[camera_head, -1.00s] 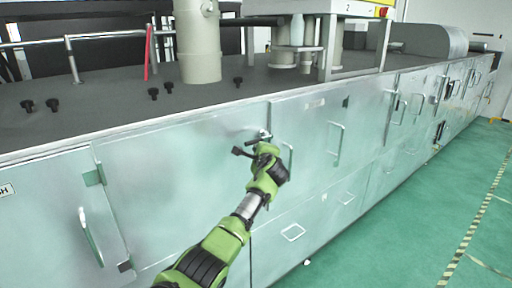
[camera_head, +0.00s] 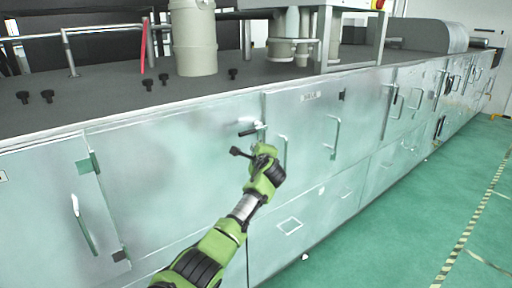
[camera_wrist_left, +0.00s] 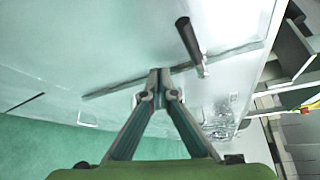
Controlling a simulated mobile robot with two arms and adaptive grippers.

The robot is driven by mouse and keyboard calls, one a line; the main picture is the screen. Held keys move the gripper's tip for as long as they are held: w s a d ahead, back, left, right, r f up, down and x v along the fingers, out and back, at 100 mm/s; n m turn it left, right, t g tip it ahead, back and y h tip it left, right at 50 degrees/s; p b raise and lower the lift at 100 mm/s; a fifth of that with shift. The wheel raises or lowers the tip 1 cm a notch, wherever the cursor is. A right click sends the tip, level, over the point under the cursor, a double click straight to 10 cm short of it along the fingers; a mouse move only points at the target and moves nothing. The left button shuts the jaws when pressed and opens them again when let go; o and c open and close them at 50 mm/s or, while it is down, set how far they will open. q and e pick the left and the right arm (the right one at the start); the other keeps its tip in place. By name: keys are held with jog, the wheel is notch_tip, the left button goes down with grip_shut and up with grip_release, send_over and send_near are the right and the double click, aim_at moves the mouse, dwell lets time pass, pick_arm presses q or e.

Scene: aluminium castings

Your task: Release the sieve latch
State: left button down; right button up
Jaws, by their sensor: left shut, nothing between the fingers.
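The sieve latch (camera_head: 252,129) is a small dark handle on a light metal mount, high on the pale green-white cabinet front at a panel seam. It also shows in the left wrist view (camera_wrist_left: 187,38) as a black grip sticking out on a metal stem. My left gripper (camera_head: 240,152) is in front of the cabinet, just below the latch in the head view. In the left wrist view its fingertips (camera_wrist_left: 160,80) meet with nothing between them. The latch is beyond and right of the tips there, with a visible gap. My right gripper is not in view.
More doors with handles run off to the right. Black knobs (camera_head: 48,97) and a grey cylinder (camera_head: 192,40) are on the top. The green floor (camera_head: 430,190) at right is clear.

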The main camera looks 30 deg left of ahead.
pick_arm(q)
jog(key=s+d+r+b, duration=0.2)
jog(key=d+r, duration=0.2)
jog(key=d, duration=0.2)
jog(key=shift+s+d, duration=0.35)
jog(key=shift+s, duration=0.05)
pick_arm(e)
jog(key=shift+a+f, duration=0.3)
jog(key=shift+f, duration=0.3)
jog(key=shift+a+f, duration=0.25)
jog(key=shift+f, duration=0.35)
pick_arm(q)
jog(key=shift+a+r, duration=0.1)
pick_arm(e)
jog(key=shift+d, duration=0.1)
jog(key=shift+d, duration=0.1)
